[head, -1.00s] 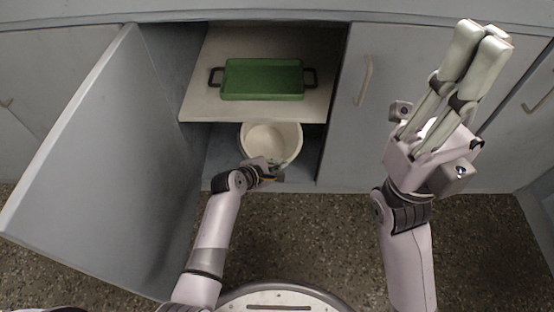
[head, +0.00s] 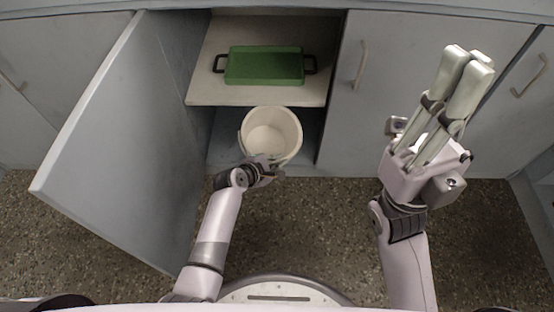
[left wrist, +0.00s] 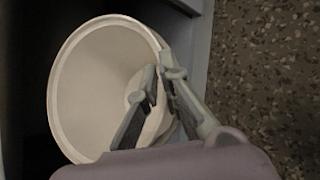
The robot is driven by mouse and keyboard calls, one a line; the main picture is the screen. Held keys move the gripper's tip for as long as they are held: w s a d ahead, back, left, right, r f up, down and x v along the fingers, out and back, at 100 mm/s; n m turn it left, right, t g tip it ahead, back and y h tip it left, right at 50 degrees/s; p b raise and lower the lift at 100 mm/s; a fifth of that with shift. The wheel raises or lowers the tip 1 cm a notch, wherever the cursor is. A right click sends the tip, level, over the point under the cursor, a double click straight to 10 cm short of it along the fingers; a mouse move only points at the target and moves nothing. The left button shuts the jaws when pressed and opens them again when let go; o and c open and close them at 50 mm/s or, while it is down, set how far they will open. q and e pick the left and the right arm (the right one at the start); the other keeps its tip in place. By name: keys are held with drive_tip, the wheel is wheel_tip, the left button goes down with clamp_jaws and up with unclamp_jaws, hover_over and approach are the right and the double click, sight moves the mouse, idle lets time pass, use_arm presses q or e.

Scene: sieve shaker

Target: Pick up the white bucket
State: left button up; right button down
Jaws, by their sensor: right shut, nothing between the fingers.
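The white bucket (head: 268,130) is at the front of the open cabinet's lower compartment, its round opening facing up. My left gripper (head: 270,166) is at the bucket's near side. In the left wrist view the bucket (left wrist: 85,90) fills the left half, and my left gripper (left wrist: 161,76) is shut on its wall, one finger inside the rim and one outside. My right gripper (head: 469,62) is shut and empty, raised at the right, well away from the bucket.
A green tray (head: 265,66) with dark handles lies on the cabinet shelf (head: 230,99) above the lower compartment. The open cabinet door (head: 120,150) stands to the left of my left arm. A closed door (head: 350,120) is to the right. Speckled floor (head: 310,220) in front is clear.

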use_arm(q)
drive_tip(key=o, duration=0.5)
drive_tip(key=shift+s+d, duration=0.25)
drive_tip(key=shift+d, duration=0.4)
drive_tip(key=shift+s, duration=0.1)
drive_tip(key=shift+w+a+v, duration=0.1)
drive_tip(key=shift+a+v, duration=0.1)
drive_tip(key=shift+v, duration=1.15)
drive_tip(key=shift+w+a+v, duration=0.15)
drive_tip(key=shift+a+v, duration=0.05)
drive_tip(key=shift+v, duration=1.15)
drive_tip(key=shift+w+a+v, duration=0.1)
drive_tip(key=shift+a+v, duration=0.1)
drive_tip(key=shift+v, duration=1.15)
